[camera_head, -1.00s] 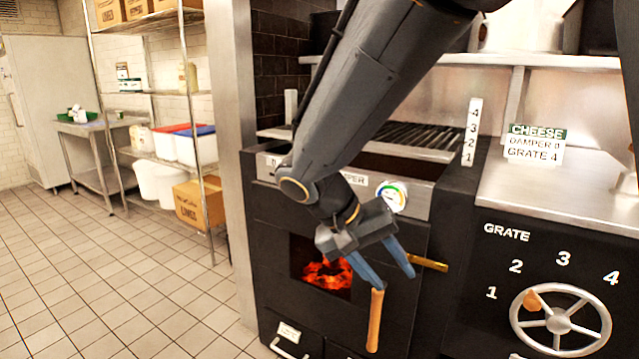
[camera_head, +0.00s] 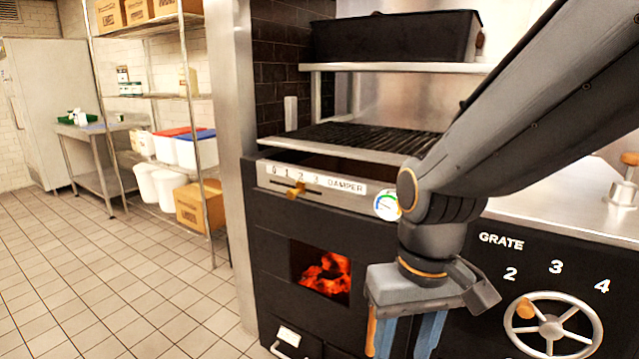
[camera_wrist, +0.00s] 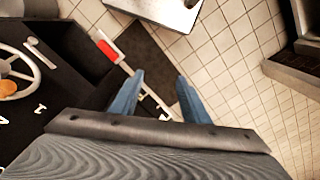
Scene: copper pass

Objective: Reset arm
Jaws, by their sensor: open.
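My gripper (camera_head: 405,345) hangs fingers down in front of the black oven front in the head view, left of the grate wheel. Its blue fingers also show in the wrist view (camera_wrist: 160,98), apart with nothing held between them. A wooden handle (camera_head: 371,332) shows beside the fingers, partly hidden by my gripper. My arm slants down from the upper right and hides part of the grill and counter.
The oven (camera_head: 275,240) has a glowing fire window (camera_head: 322,273), a damper slider (camera_head: 297,190) and a round gauge (camera_head: 387,206). The grate wheel (camera_head: 553,325) stands at right. A black bin (camera_head: 395,38) sits on the upper shelf. Tiled floor (camera_head: 110,270) at left is clear.

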